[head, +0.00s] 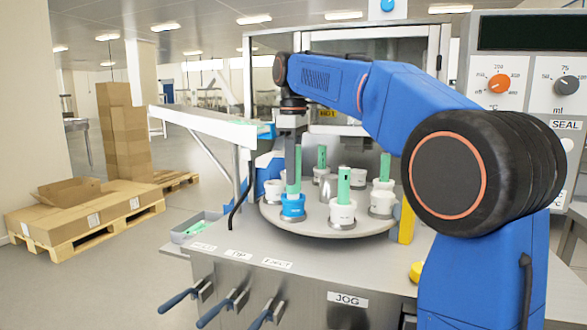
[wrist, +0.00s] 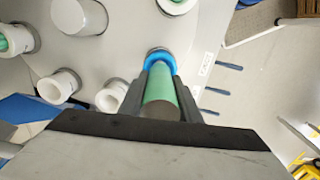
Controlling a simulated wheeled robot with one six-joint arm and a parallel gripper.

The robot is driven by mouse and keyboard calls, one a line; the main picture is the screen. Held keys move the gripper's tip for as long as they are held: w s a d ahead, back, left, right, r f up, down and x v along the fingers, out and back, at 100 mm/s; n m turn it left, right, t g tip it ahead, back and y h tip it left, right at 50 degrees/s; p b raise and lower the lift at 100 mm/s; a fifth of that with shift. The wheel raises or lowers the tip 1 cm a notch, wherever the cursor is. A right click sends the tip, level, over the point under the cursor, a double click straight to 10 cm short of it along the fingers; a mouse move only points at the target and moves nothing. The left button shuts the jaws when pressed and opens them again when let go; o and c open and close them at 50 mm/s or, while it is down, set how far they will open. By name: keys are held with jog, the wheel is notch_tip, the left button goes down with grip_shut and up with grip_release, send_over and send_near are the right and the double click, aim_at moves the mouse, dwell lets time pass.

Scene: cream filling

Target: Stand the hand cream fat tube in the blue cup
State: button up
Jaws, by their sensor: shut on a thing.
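The hand cream fat tube is a green tube (head: 293,172), upright in the head view, and it also shows in the wrist view (wrist: 160,88). My gripper (head: 291,150) points down and is shut on it, with one finger on each side in the wrist view (wrist: 160,98). The blue cup (head: 292,208) stands at the front left of the round turntable (head: 320,233). The tube's lower end is at the cup's mouth; how deep it sits inside is hidden. The blue rim also shows beyond the tube in the wrist view (wrist: 158,56).
White cups stand around the turntable; one close to the right (head: 342,215) holds a green tube. A metal cylinder (head: 327,188) stands at the turntable's middle. A grey bin (head: 183,237) with green tubes is at the left. Levers (head: 225,308) stick out in front.

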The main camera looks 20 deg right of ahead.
jog(key=shift+f, duration=0.65)
jog(key=shift+f, duration=0.35)
jog(key=shift+f, duration=0.85)
jog(key=o, duration=1.1)
notch_tip(320, 180, up, 12)
